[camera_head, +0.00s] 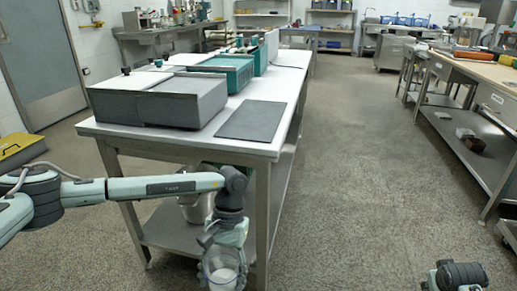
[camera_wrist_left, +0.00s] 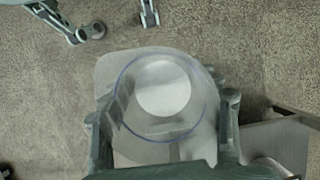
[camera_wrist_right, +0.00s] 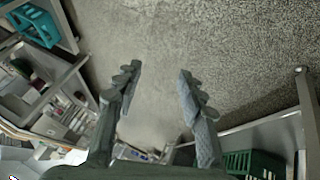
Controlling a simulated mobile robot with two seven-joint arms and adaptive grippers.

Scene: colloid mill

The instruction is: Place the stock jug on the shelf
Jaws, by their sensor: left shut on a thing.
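The stock jug (camera_head: 223,270) is a clear round vessel with a pale white disc inside or at its bottom. In the left wrist view the jug (camera_wrist_left: 128,92) appears from above with its round rim. My left gripper (camera_wrist_left: 163,108) is shut around its sides, one finger on each side. In the head view my left gripper (camera_head: 222,252) holds it beside the near end of the steel workbench. The bench's lower shelf (camera_head: 165,235) is below the top, partly hidden by my left arm. My right gripper (camera_wrist_right: 159,72) is open and empty, with floor behind its fingers.
The workbench top (camera_head: 250,148) carries a grey box (camera_head: 160,100), a dark mat (camera_head: 252,120) and teal-trimmed boxes. A metal pot (camera_head: 195,208) stands on the lower shelf near the jug. A green crate (camera_wrist_right: 250,165) shows in the right wrist view.

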